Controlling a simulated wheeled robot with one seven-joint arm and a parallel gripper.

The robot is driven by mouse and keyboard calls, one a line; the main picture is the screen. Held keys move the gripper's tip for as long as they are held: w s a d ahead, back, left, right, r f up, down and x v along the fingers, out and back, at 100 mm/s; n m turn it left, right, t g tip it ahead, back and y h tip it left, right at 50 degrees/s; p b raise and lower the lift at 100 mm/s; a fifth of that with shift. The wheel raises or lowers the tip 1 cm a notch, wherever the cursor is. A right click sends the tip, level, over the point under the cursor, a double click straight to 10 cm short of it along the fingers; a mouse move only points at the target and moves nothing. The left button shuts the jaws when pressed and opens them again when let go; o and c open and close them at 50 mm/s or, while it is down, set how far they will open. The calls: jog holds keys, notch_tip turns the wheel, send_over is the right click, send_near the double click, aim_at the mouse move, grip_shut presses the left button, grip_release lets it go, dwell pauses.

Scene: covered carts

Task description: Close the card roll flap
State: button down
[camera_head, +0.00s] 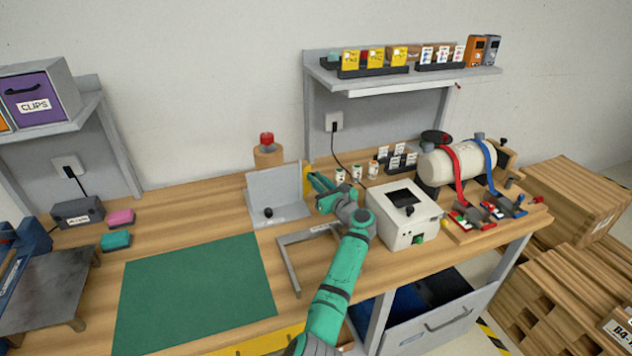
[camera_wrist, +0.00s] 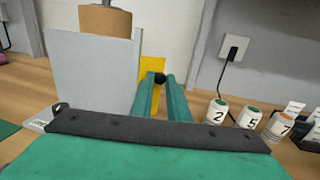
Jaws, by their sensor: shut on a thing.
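A light grey upright housing (camera_head: 272,192) stands on the bench, with a brown roll (camera_head: 268,157) behind it. Its grey face (camera_wrist: 92,78) and the roll (camera_wrist: 105,20) also show in the wrist view. A yellow panel (camera_head: 307,183), seemingly the flap, stands upright at the housing's right side; it also shows behind my fingers in the wrist view (camera_wrist: 152,66). My gripper (camera_head: 314,178) is at this panel. In the wrist view its green fingers (camera_wrist: 161,80) are shut on a small black knob (camera_wrist: 160,77) in front of the yellow panel. The fingers hide part of the panel.
A white box device (camera_head: 402,228) stands right of my arm, with small numbered jars (camera_head: 356,172) behind it. A grey bracket frame (camera_head: 290,262) lies in front of the housing. A green mat (camera_head: 195,295) covers clear bench at left. A shelf (camera_head: 400,78) is above.

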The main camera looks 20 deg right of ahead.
jog(key=shift+w+d+n+y, duration=0.2)
jog(key=shift+n+y, duration=0.2)
jog(key=shift+y, duration=0.2)
jog(key=c, duration=2)
grip_release()
jog(key=shift+f, duration=0.1)
jog(key=shift+a, duration=0.1)
jog(key=v, duration=1.1)
jog(key=shift+o, duration=0.4)
